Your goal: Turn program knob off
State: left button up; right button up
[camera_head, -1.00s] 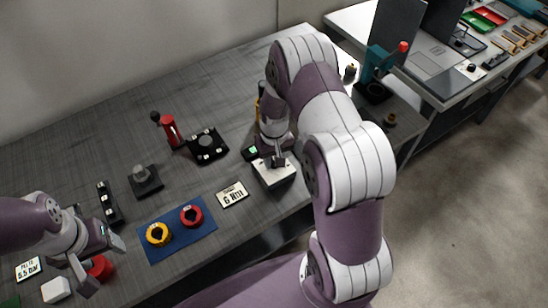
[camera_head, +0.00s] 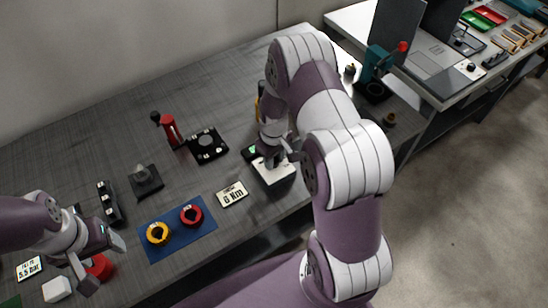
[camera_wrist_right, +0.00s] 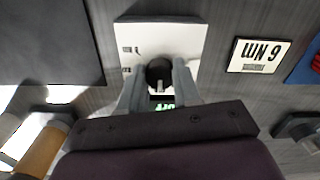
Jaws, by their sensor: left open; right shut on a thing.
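The program knob is a dark round knob (camera_wrist_right: 159,70) on a white box (camera_wrist_right: 180,37). In the head view the white box (camera_head: 273,175) sits near the table's front edge, and the knob is hidden by my right gripper (camera_head: 276,158). In the right wrist view my right gripper (camera_wrist_right: 159,82) has one finger on each side of the knob and is shut on it. A pale mark shows on the knob's near face. My left gripper (camera_head: 104,264) is open at the left front of the table, around or just above a red round object (camera_head: 99,268); I cannot tell if they touch.
A blue mat (camera_head: 179,246) holds a yellow ring (camera_head: 158,234) and a red ring (camera_head: 191,215).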

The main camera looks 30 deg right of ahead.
jog(key=shift+w+r, duration=0.1)
jog(key=shift+w, duration=0.05)
jog(key=o, duration=1.1)
jog(key=shift+c, duration=0.2)
notch_tip(320, 180, up, 13)
jog(key=b, duration=0.1)
jog(key=shift+f, duration=0.2)
jog(key=s+a+r+m, duration=0.1)
jog(key=s+a+r, duration=0.1)
jog(key=s+a, duration=0.2)
jog(key=s+a+r+m+t, duration=0.1)
jog(key=s+a, duration=0.3)
jog(key=s, duration=0.6)
jog(key=shift+r+m, duration=0.35)
jog(key=shift+m, duration=0.15)
